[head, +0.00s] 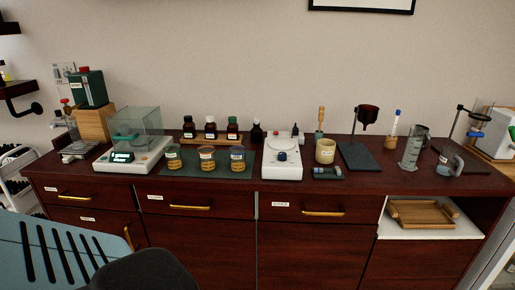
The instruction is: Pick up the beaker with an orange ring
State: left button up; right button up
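Three small beakers with amber contents stand upright in a row on a dark green mat (188,173) on the counter, left of centre. The middle beaker (207,160) appears to have an orange band near its top. The left beaker (173,160) has a greenish band and the right beaker (237,161) a bluish one. The bands are small, so their colours are hard to tell. Neither of my grippers is in view.
A balance with a glass cover (135,150) stands left of the beakers, a white hotplate (282,158) right of them. Several dark bottles (210,128) stand behind. The counter (225,190) has drawers below. A teal slotted surface (60,255) fills the lower left.

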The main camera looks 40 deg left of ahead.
aim_at(207, 158)
jog(key=u, duration=1.8)
jog(key=i+l, duration=0.2)
jog(key=l, duration=0.15)
jog(key=i+l+u, duration=0.1)
jog(key=i+l, duration=0.25)
jog(key=l, duration=0.3)
jog(key=i+l, duration=0.2)
jog(key=l, duration=0.15)
jog(key=i+l+u, duration=0.1)
jog(key=l, duration=0.2)
jog(key=i, duration=0.05)
